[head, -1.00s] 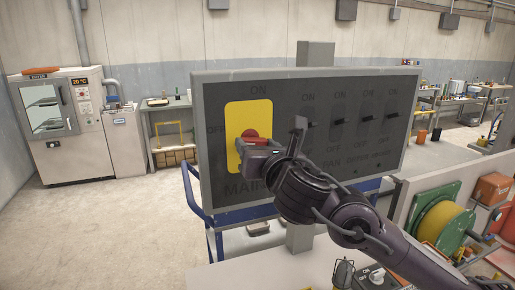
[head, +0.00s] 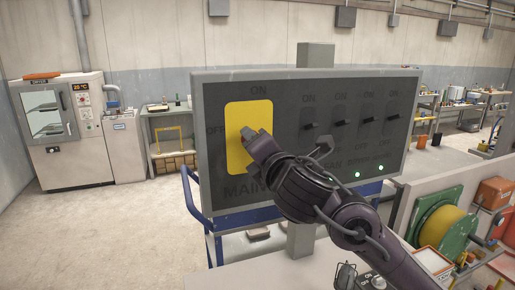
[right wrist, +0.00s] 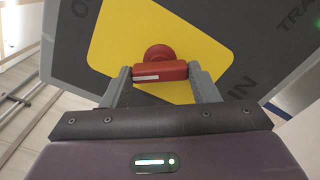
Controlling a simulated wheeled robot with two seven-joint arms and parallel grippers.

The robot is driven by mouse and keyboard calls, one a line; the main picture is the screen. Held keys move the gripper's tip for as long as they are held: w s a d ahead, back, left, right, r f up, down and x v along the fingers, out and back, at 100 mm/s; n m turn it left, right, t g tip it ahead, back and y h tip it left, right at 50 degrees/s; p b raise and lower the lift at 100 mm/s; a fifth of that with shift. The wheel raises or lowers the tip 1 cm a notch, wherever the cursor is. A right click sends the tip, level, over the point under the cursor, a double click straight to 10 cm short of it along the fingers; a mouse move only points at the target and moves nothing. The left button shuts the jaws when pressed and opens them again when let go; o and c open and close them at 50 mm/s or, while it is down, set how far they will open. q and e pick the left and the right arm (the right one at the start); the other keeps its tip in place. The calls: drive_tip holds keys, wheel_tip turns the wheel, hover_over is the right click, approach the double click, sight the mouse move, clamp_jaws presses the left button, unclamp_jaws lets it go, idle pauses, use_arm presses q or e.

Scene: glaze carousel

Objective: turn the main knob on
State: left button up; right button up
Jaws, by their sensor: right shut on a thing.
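The main knob (right wrist: 160,71) is red with a pale stripe on its bar and sits on a yellow plate (right wrist: 215,55) on the dark panel. In the right wrist view, my right gripper (right wrist: 161,73) has one finger at each end of the bar, shut on it. The panel and its lettering look tilted in that view. In the head view, the right gripper (head: 247,134) is in front of the yellow plate (head: 238,160) and hides the knob. The plate has ON above it and OFF to its left. My left gripper is not in view.
The grey panel (head: 290,90) also bears several small black switches (head: 340,121) to the right. Two green lights (head: 357,174) glow near its lower right. A blue cart frame (head: 193,192) is behind it. A green reel (head: 435,222) stands at right. Floor at left is clear.

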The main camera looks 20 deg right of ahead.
drive_tip(key=shift+m, duration=0.5)
drive_tip(key=o, duration=1)
drive_tip(key=s+p, duration=0.1)
drive_tip(key=s, duration=0.6)
drive_tip(key=shift+s+d, duration=0.15)
drive_tip(key=shift+s, duration=0.25)
drive_tip(key=shift+f, duration=0.1)
